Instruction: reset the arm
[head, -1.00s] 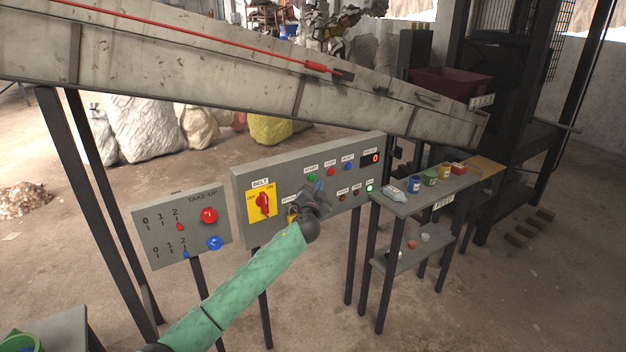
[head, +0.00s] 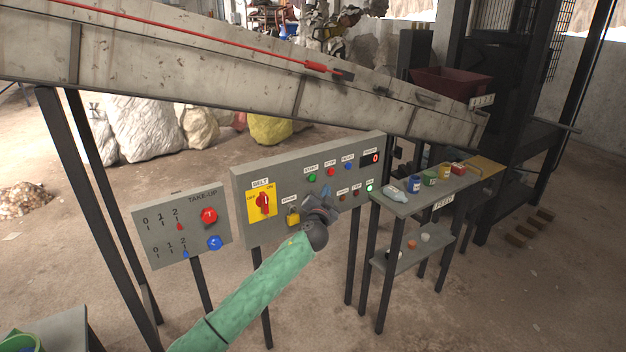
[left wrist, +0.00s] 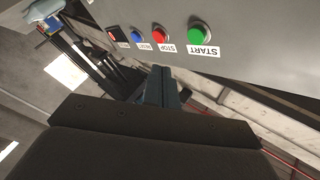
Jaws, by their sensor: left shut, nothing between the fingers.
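My left arm, in a green sleeve, comes in from the bottom left of the head view. My left gripper (head: 326,192) is in front of the lower middle of the grey belt control panel (head: 240,190). It is shut and empty. In the left wrist view its closed fingers (left wrist: 160,88) point toward the panel, below the green START button (left wrist: 200,31) and the red STOP button (left wrist: 167,33). I cannot tell the exact gap between fingertips and panel. The yellow part (head: 293,216) on the panel shows just left of the gripper. My right gripper is not in view.
The take-up panel (head: 160,212) stands at left with red and blue buttons. The feed shelf (head: 425,203) at right carries several small jars. The sloping conveyor (head: 200,65) runs above. Dark posts stand around the panels.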

